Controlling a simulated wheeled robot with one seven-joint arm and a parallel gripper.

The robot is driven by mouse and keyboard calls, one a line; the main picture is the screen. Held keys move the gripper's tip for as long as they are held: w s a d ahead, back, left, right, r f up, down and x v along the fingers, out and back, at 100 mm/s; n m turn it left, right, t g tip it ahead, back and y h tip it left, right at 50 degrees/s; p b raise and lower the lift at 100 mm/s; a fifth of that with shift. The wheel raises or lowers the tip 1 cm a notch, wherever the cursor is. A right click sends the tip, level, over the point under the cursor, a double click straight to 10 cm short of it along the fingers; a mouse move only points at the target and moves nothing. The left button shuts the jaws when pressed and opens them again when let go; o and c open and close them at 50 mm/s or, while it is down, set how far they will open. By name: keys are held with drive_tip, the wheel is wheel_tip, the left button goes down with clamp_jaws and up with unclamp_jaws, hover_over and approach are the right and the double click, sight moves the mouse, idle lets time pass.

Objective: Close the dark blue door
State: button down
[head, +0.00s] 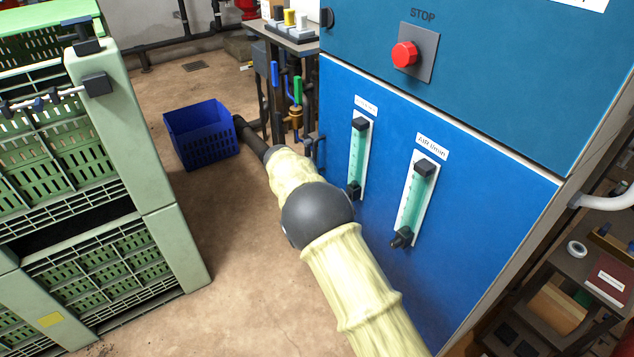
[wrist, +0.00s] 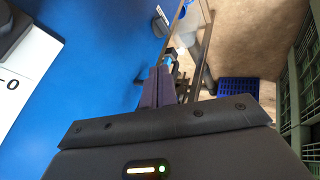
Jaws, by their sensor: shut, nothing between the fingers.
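The dark blue door (head: 455,240) is the lower front panel of a cabinet, below a teal-blue panel. It carries two clear flow meters (head: 417,200) with white labels. It looks close to flush with the cabinet, but I cannot tell whether a small gap is left. In the wrist view the door (wrist: 95,60) fills the left side, with part of a white scale at its edge. My gripper (wrist: 160,86) is shut and empty, beside the blue face; contact cannot be told. In the head view its fingers cannot be made out beyond my cream-sleeved arm.
Green slatted crates (head: 90,200) stand stacked on the left. A blue basket (head: 201,134) sits on the floor, with bare floor around it. A stand with pipes and valves (head: 290,90) is beyond the cabinet. A red stop button (head: 404,54) is above the door. Shelves (head: 570,290) are at right.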

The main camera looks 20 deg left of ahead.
drive_tip(key=s+r, duration=0.1)
drive_tip(key=r, duration=0.1)
drive_tip(key=s+d+r, duration=0.1)
drive_tip(key=r, duration=0.1)
drive_tip(key=shift+s, duration=0.3)
idle(0.3)
